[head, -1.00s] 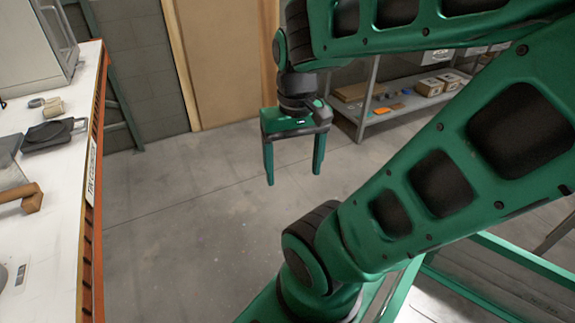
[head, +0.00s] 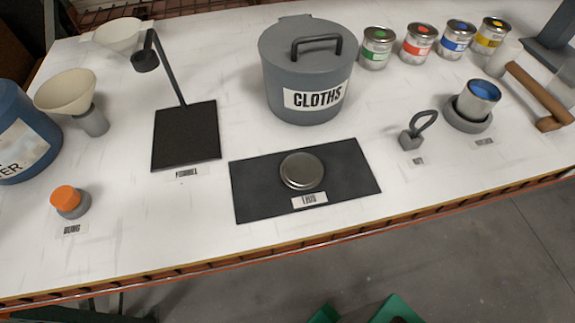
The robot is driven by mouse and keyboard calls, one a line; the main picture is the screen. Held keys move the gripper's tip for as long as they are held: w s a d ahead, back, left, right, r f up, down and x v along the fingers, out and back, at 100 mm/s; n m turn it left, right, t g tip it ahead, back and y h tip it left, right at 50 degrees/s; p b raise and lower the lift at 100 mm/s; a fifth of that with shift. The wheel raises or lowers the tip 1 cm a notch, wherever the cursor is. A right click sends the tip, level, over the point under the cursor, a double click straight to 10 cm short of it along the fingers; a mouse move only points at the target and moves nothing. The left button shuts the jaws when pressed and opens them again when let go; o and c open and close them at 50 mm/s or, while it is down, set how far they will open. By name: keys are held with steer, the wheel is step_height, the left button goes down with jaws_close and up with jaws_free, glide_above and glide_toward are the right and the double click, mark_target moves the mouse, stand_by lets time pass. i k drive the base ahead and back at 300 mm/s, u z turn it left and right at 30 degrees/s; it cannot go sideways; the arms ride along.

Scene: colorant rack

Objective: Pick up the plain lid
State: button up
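A plain round silver metal lid (head: 302,170) lies flat on a dark rectangular mat (head: 255,190) near the front edge of the bench. No colour mark shows on the lid's top. A small label (head: 310,199), which seems to read LIDS, is on the mat just in front of it. Nothing touches the lid from above. My gripper is not in view in the current head picture; only green parts of my own body show at the bottom edge.
Behind the mat stands a grey CLOTHS bin (head: 305,75). A black stand (head: 185,137) is to the left, a small grey weight (head: 410,140) to the right.

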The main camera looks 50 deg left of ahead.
mark_target(299, 171)
steer(key=u, duration=1.75)
